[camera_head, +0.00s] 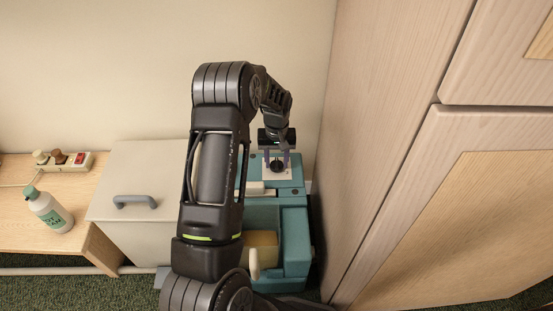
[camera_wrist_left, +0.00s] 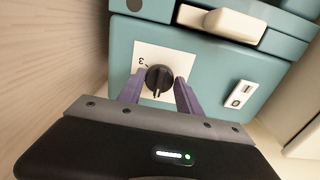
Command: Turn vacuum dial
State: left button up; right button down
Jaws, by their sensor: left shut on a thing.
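The teal vacuum (camera_head: 291,228) stands on the floor between the grey box and the wooden cabinet. Its black dial (camera_wrist_left: 159,79) sits on a white plate (camera_wrist_left: 147,56) with a "3" visible on it; the dial also shows small in the head view (camera_head: 277,165). My left gripper (camera_wrist_left: 158,88) reaches down to the dial with one purple finger on each side, shut on it. My left arm hides part of the vacuum in the head view. My right gripper is not in view.
A power switch (camera_wrist_left: 240,94) and a cream handle (camera_wrist_left: 234,28) are on the vacuum near the dial. The wooden cabinet (camera_head: 440,200) stands close on the right. A grey box (camera_head: 140,215), a bottle (camera_head: 49,209) and a power strip (camera_head: 63,161) are at left.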

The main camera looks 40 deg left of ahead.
aim_at(277, 163)
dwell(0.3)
pick_arm(q)
jog(key=o, duration=1.3)
jog(key=shift+o, duration=0.2)
jog(key=shift+r+p, duration=1.25)
jog(key=shift+r, duration=2.65)
